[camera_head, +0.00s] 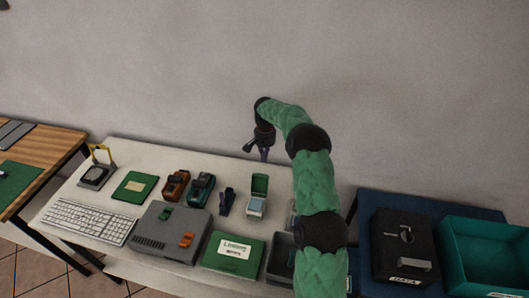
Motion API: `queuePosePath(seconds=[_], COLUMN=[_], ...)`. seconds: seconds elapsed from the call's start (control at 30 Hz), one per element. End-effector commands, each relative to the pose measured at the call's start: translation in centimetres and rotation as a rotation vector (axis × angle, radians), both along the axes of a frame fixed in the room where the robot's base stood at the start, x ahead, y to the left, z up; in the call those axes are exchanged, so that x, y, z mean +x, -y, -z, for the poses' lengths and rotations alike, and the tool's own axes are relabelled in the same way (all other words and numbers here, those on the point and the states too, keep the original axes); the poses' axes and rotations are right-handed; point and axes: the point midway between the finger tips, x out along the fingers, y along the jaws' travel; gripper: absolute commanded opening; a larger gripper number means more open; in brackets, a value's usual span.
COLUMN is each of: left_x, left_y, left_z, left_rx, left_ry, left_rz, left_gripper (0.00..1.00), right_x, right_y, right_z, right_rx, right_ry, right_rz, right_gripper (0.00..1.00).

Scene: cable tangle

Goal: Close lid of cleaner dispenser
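The cleaner dispenser (256,206) is a small pale box with a light blue inside, standing on the white table. Its green lid (260,184) stands raised at the back, so the dispenser is open. My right gripper (257,153) hangs above and behind the lid, near the wall side of the table, apart from the dispenser. Its dark fingers look spread, with nothing seen between them. My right arm comes up from the bottom right and bends over towards the dispenser. My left gripper is out of view.
A purple-black holder (227,201) stands just left of the dispenser. A green labelled box (233,266) and a grey bin (279,264) lie in front. A black box (403,247) stands on the blue table at right.

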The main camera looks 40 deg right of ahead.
Motion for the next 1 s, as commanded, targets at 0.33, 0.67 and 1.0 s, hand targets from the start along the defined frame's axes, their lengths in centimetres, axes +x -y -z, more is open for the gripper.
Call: queuePosePath(seconds=[0.33, 0.67, 1.0], left_x=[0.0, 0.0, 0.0], left_y=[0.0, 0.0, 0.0], left_z=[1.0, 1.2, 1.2], left_rx=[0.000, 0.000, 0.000], left_ry=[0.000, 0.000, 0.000], left_rz=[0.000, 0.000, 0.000], left_gripper=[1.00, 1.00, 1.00], right_x=[-0.8, -2.4, -2.5], right_y=[-1.0, -2.9, -3.0], right_z=[3.9, 3.1, 3.0], right_rx=[-0.001, -0.002, -0.001], right_ry=[0.003, 0.001, 0.002], right_rz=[0.001, 0.000, 0.001], right_gripper=[0.00, 0.00, 0.00])
